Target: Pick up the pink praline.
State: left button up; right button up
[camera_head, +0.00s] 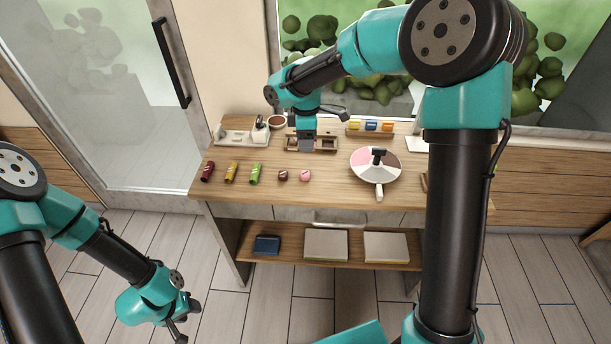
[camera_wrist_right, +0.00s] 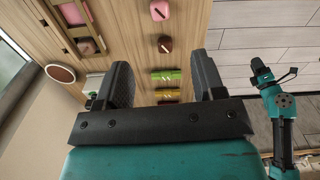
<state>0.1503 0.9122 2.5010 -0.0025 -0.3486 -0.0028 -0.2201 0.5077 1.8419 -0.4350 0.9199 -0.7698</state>
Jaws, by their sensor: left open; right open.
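The pink praline (camera_head: 305,175) lies on the wooden table, just right of a brown praline (camera_head: 283,175). In the right wrist view the pink praline (camera_wrist_right: 159,10) is at the top edge, and the brown praline (camera_wrist_right: 165,44) is nearer the gap between my fingers. My right gripper (camera_head: 307,145) is above the back of the table by the wooden compartment box, behind the pink praline in the head view. Its fingers (camera_wrist_right: 162,72) are open and empty. My left gripper (camera_head: 186,322) is open, low in front of the table and far from the pralines.
Dark red (camera_head: 207,171), yellow (camera_head: 231,172) and green (camera_head: 255,173) rolls lie left of the pralines. A round disc with a handle (camera_head: 368,173) is to the right. The wooden box (camera_wrist_right: 66,37) has pink in its compartments. The front table strip is clear.

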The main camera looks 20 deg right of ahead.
send_over(306, 173)
notch_tip(306, 173, down, 9)
jog(key=shift+f, duration=0.2)
jog(key=shift+f, duration=0.1)
notch_tip(306, 173, down, 5)
dwell(0.7)
jog(key=c, duration=1)
